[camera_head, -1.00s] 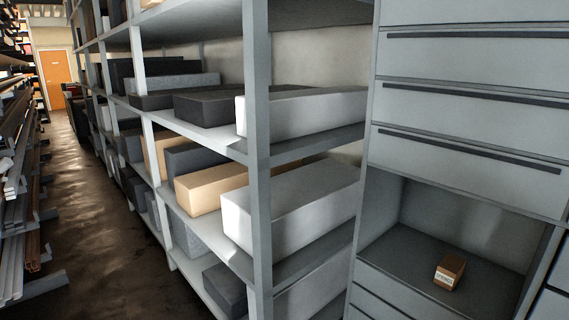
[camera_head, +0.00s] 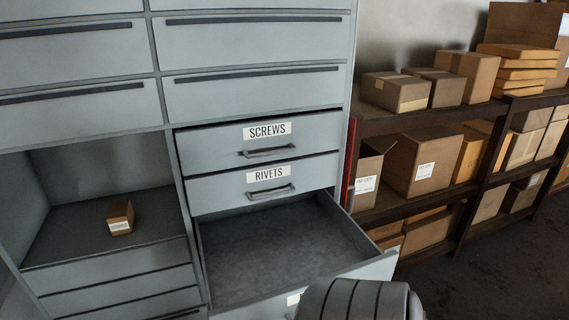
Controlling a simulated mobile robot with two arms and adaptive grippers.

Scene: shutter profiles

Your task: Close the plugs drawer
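An open drawer (camera_head: 364,268) sticks out of the grey cabinet below the rivets drawer (camera_head: 225,195). Its inside looks empty. A white label shows on its front at the bottom edge, but the text is not readable, so I cannot confirm that it says plugs. The screws drawer (camera_head: 222,148) and the rivets drawer are both shut, each with a bar handle and label. A rounded grey part, likely my own arm, covers part of the open drawer's front. Neither of my grippers' fingertips shows.
A small brown box (camera_head: 120,217) sits in the open niche left of the drawers. At the right, dark shelves (camera_head: 395,207) hold several cardboard boxes close to the cabinet. Dark floor (camera_head: 475,265) lies clear in front of the shelves.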

